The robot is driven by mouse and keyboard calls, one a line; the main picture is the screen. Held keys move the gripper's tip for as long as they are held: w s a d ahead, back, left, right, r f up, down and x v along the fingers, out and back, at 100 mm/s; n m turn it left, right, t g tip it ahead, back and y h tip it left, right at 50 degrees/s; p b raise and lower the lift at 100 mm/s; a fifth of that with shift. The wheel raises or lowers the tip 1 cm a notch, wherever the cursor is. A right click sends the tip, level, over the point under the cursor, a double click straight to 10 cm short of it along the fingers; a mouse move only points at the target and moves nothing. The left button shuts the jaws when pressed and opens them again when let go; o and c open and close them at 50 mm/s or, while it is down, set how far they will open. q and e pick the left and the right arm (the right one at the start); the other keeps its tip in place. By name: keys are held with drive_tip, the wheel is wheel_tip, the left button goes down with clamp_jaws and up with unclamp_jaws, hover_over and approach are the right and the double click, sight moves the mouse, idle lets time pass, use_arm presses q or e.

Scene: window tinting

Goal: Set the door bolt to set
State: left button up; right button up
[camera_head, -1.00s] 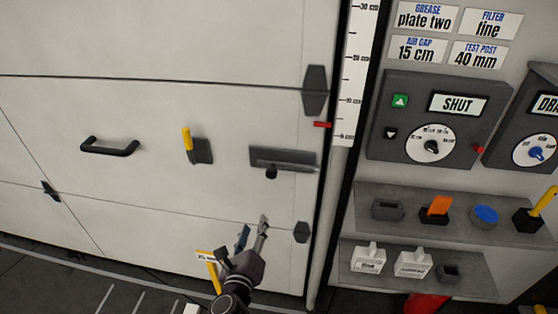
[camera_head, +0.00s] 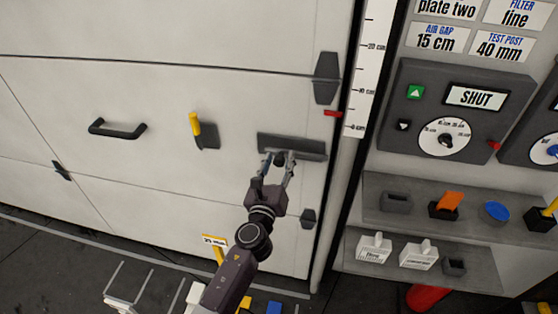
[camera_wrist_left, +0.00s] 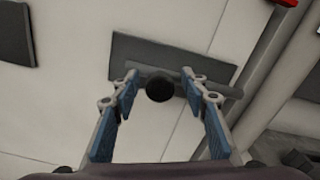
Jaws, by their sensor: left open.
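The door bolt is a dark grey plate (camera_head: 305,147) low on the right side of the white door, with a rod along it. In the left wrist view the plate (camera_wrist_left: 150,52) carries the rod and a round black knob (camera_wrist_left: 160,88). My left gripper (camera_head: 280,158) is in front of the bolt and open. In the left wrist view its two blue-padded fingers (camera_wrist_left: 160,95) stand on either side of the knob, with gaps showing on both sides. In the head view the gripper hides the knob. My right gripper is not in view.
A yellow-handled lever (camera_head: 195,128) and a black pull handle (camera_head: 118,130) are on the door to the left. A control panel (camera_head: 470,112) reading SHUT and shelves (camera_head: 405,214) with small items stand to the right. A red marker (camera_head: 333,113) is by the scale.

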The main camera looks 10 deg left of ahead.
sight(300, 156)
use_arm(q)
clamp_jaws()
idle(0.3)
drive_tip(key=d+b, duration=0.1)
drive_tip(key=d, duration=0.4)
drive_tip(key=shift+d, duration=0.3)
drive_tip(key=shift+a, duration=0.1)
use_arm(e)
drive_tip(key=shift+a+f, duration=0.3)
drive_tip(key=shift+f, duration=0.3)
